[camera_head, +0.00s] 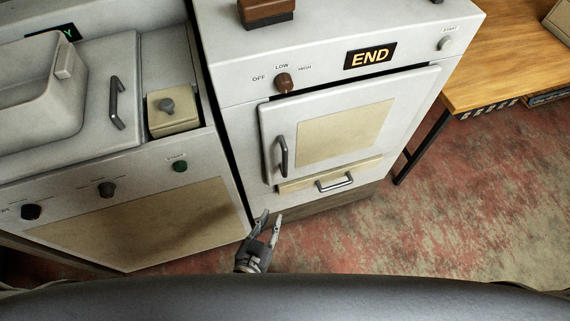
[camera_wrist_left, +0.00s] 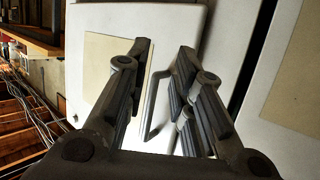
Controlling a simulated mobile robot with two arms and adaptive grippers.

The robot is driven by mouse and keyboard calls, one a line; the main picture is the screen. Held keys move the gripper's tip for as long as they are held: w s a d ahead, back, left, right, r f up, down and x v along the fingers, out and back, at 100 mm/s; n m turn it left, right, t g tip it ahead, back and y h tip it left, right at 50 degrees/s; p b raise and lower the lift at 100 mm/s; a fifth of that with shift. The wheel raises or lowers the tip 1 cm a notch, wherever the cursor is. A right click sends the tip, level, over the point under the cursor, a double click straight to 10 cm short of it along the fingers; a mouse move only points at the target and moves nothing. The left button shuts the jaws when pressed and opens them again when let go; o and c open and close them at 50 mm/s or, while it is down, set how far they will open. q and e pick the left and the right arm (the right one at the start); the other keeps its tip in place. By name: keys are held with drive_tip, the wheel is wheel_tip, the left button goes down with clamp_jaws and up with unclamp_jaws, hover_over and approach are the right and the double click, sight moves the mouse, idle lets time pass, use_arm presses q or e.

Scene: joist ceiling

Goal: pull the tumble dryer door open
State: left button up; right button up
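The tumble dryer (camera_head: 238,90) is a white appliance with a lit END display. Its white door (camera_head: 395,120) has a beige panel and looks shut in the head view. A dark upright bar handle (camera_head: 281,155) is at the door's left side. My left gripper (camera_head: 268,226) is low in front of the dryer, below the handle in the picture, with its fingers apart and empty. In the left wrist view the open fingers (camera_wrist_left: 164,55) point at the door (camera_wrist_left: 188,17), and the handle (camera_wrist_left: 152,112) shows between and beyond them, not gripped. My right gripper is out of view.
Another white appliance (camera_head: 130,160) with knobs and a grey basket (camera_head: 40,95) stands close on the left. A drawer handle (camera_head: 334,182) sits below the door. A wooden table (camera_head: 510,55) stands at the right. The worn red floor (camera_head: 450,200) in front is clear.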

sight(284, 164)
use_arm(q)
drive_tip(key=w+d+r+n+t+b, duration=0.1)
drive_tip(key=w+r+t+b, duration=0.2)
drive_tip(key=r, duration=0.8)
drive_tip(key=shift+t, duration=0.4)
drive_tip(key=x, duration=0.3)
drive_tip(key=p+x, duration=0.1)
drive_tip(key=x, duration=0.3)
drive_tip(key=p+x, duration=0.1)
drive_tip(key=x, duration=0.3)
drive_tip(key=shift+f, duration=0.3)
drive_tip(key=shift+s, duration=0.1)
drive_tip(key=shift+c, duration=0.5)
clamp_jaws()
